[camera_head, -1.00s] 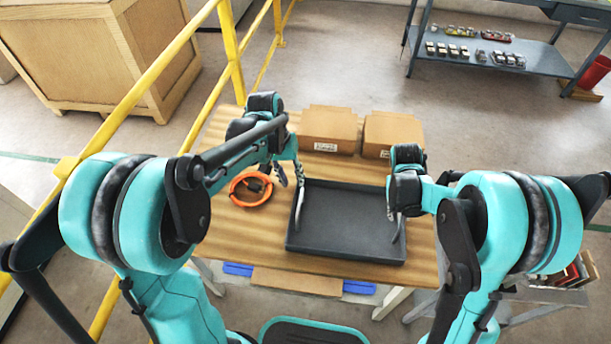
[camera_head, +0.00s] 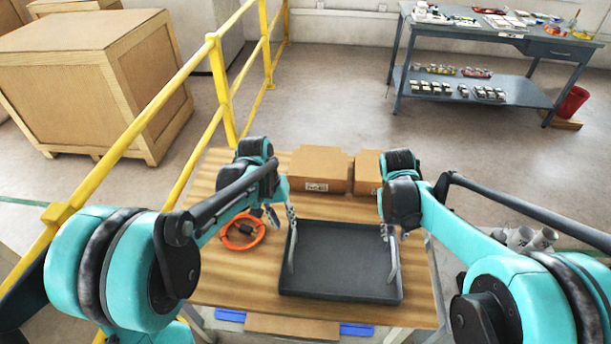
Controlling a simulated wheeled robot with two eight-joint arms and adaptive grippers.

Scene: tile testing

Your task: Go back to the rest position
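The dark grey tray (camera_head: 340,294) lies on the wooden table (camera_head: 225,285). My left gripper (camera_head: 281,238) is at the tray's left edge, its fingers spread, with one light finger over the tray and a darker one outside to the left. It looks open and holds nothing I can see. My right gripper (camera_head: 391,256) hangs at the tray's right edge with its fingers pointing down. Its fingers look apart and empty, though they are seen nearly edge-on.
An orange ring-shaped item (camera_head: 230,243) lies left of the tray. Two cardboard boxes (camera_head: 318,168) (camera_head: 368,172) stand behind it. A yellow railing (camera_head: 222,85) runs along the left, before a wooden crate (camera_head: 85,85). A workbench (camera_head: 480,95) stands at the back right.

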